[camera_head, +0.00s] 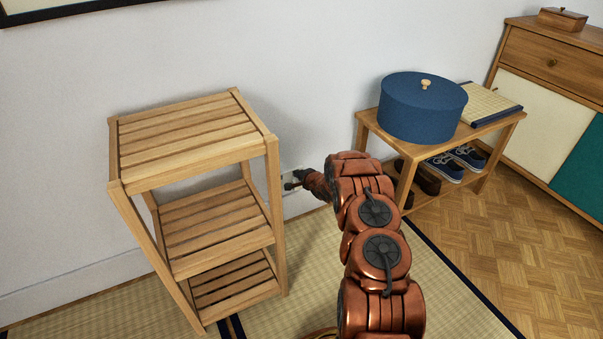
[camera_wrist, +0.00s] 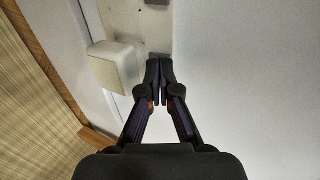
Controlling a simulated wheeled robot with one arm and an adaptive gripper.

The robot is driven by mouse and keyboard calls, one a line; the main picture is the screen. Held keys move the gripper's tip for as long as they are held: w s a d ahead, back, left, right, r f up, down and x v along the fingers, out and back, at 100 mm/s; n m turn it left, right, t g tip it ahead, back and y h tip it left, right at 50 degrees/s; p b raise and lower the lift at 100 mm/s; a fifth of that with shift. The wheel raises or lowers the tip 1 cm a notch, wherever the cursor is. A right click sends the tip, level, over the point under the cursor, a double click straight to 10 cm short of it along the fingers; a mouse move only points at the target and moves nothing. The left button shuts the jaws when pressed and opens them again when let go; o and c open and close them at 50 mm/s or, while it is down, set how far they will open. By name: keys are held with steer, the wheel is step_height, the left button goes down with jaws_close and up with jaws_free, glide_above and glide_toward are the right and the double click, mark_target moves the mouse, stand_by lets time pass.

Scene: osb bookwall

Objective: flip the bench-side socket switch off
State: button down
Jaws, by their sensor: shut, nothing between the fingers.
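In the head view a pale socket plate (camera_head: 291,186) is on the wall low down, between the slatted shelf and the bench. My gripper (camera_head: 290,183) is right at it and covers part of it. In the wrist view my gripper (camera_wrist: 159,66) is shut and empty, its fingertips together close to the wall. A cream block (camera_wrist: 115,67), perhaps a plug, sticks out left of the fingertips. A greyish plate (camera_wrist: 151,18) with a dark piece at the top edge lies beyond the tips. I cannot make out the switch or its position, nor whether the tips touch anything.
A slatted wooden shelf (camera_head: 186,137) stands close on the left of my gripper. A wooden bench (camera_head: 463,138) at the right carries a blue round box (camera_head: 422,108), with shoes (camera_head: 445,167) below. A cabinet (camera_head: 547,72) stands farther right. Tatami (camera_head: 322,250) lies in front.

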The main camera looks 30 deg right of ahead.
steer(key=shift+r, duration=0.1)
steer(key=shift+r+p, duration=0.75)
steer(key=shift+p, duration=0.2)
steer(key=r+p+v, duration=0.1)
steer(key=p+v, duration=0.3)
steer(key=v, duration=0.9)
steer(key=shift+r, duration=0.1)
stand_by(0.4)
